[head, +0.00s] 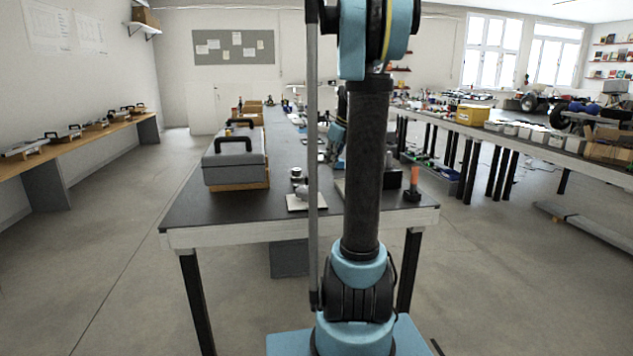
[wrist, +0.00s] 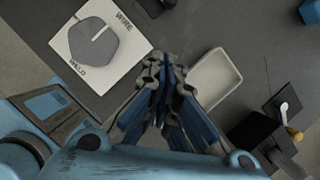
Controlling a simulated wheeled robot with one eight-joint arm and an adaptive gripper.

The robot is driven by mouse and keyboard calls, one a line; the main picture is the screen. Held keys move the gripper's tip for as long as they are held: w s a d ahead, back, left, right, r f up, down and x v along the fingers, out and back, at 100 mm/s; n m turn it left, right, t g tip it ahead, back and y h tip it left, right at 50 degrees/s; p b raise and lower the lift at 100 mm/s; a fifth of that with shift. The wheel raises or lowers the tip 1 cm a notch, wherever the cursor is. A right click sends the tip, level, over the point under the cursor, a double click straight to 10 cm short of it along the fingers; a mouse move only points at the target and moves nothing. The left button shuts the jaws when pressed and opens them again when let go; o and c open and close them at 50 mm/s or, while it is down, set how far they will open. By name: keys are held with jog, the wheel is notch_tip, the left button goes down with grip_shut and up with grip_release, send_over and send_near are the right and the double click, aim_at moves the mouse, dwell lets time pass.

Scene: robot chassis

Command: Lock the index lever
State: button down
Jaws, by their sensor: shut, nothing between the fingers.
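In the wrist view, my gripper (wrist: 162,68) points over the dark bench with its fingers together and nothing between them. At the right, a dark mount (wrist: 283,100) carries a small white lever (wrist: 284,109) and a yellowish knob (wrist: 295,133). I cannot tell for sure that this is the index lever, or whether it is locked. In the head view, an orange upright handle (head: 415,177) on a dark base stands at the bench's right front. The gripper is hidden behind my arm in the head view.
A white plate (wrist: 75,47) marked WIRE and WELD bears a grey dial, left of my gripper. A pale shallow tray (wrist: 216,80) and a black block (wrist: 250,132) lie to the right. A grey toolbox (head: 234,165) stands on the bench's left.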

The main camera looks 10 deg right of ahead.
aim_at(308, 180)
jog(key=x, duration=0.9)
jog(key=shift+f, duration=0.35)
jog(key=shift+w+a+f, duration=0.15)
jog(key=shift+w+a, duration=0.5)
jog(key=shift+w, duration=0.3)
jog(key=shift+w+a, duration=0.55)
jog(key=shift+w, duration=0.2)
